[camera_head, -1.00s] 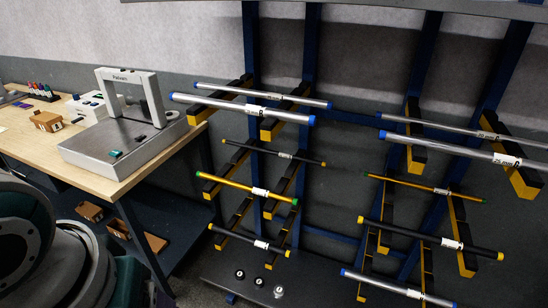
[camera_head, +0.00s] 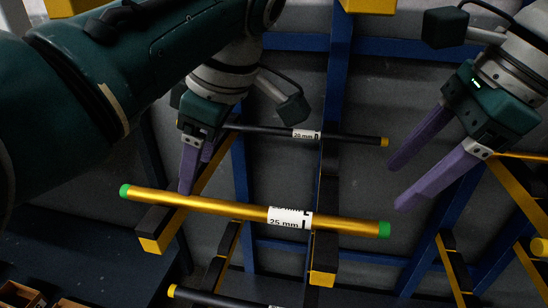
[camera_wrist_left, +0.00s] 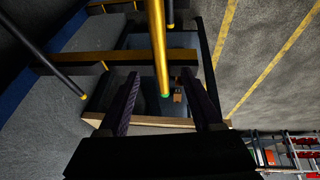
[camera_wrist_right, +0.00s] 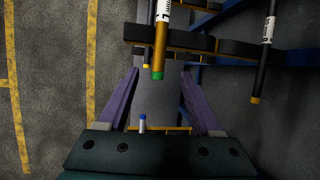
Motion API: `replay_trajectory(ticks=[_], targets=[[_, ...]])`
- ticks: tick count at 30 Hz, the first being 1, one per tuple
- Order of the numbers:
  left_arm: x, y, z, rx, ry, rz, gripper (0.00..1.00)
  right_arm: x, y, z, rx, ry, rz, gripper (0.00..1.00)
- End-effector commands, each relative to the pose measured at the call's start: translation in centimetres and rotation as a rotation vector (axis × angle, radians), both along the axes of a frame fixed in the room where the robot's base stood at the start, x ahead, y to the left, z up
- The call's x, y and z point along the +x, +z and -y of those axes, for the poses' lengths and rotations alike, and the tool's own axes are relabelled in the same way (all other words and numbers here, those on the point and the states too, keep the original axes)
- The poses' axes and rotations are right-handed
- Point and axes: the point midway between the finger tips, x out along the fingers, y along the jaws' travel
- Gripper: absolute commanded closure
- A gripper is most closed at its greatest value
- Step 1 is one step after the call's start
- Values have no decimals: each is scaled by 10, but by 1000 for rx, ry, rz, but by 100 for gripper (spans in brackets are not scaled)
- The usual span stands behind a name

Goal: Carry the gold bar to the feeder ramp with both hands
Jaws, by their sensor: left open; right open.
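The gold bar (camera_head: 225,207) has green end caps and a white label reading 25 mm. It rests across two yellow-tipped rack arms. My left gripper (camera_head: 190,188) is open just behind the bar's left part; in the left wrist view the bar (camera_wrist_left: 158,45) runs between its spread fingers (camera_wrist_left: 163,100). My right gripper (camera_head: 396,185) is open and apart from the bar, right of its right green end. In the right wrist view the bar's green end (camera_wrist_right: 158,76) lies ahead, between the open fingers (camera_wrist_right: 158,78). The feeder ramp is not visible.
A black 20 mm bar (camera_head: 345,137) lies on the rack behind and above the gold one. Another dark bar (camera_head: 205,297) lies below. Yellow-tipped rack arms (camera_head: 324,273) and blue uprights surround the bars. Small brown boxes (camera_head: 18,294) sit at lower left.

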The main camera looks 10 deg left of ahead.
Motion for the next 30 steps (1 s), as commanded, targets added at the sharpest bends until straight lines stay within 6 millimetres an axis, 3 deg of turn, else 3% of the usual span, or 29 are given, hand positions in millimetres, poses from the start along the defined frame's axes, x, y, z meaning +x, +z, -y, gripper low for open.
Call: replay_trajectory(ticks=[14, 30], targets=[[1, -4, -2, 5, 12, 2, 34, 1, -5, -2, 3, -10, -8, 34], [9, -60, -26, 5, 11, 2, 34, 12, -79, -34, 3, -10, -8, 34]])
